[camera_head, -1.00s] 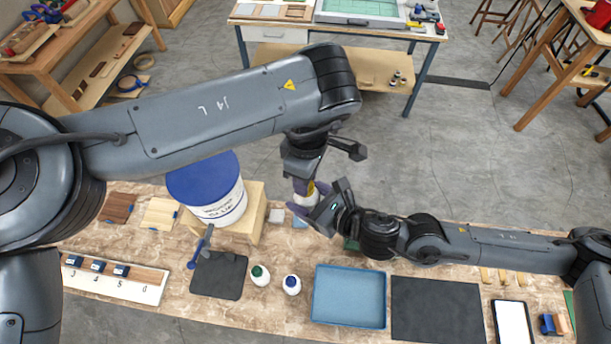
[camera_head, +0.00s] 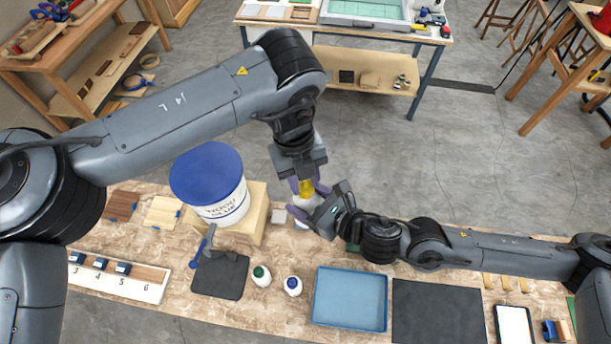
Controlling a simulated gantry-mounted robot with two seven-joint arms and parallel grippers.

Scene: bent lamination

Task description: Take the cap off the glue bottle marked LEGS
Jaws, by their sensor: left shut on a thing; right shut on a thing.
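A white glue bottle (camera_head: 303,203) with a yellow cap (camera_head: 306,187) is held above the far edge of the bench. My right gripper (camera_head: 308,206) is shut on the bottle's body from the right. My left gripper (camera_head: 307,188) points down from above and is shut on the yellow cap, its purple fingers on either side of it. The cap appears to be at the bottle's top; whether there is a gap between them is too small to tell. The bottle's marking is not readable here. Two other white bottles, one with a green cap (camera_head: 261,275) and one with a blue cap (camera_head: 292,285), stand on the bench.
A large blue-lidded wood glue bucket (camera_head: 220,208) stands on a wooden stand left of the grippers. A blue tray (camera_head: 350,299), a dark mat (camera_head: 437,310) and a dark pad (camera_head: 220,277) lie on the bench (camera_head: 180,274). A numbered rack (camera_head: 117,279) lies at left.

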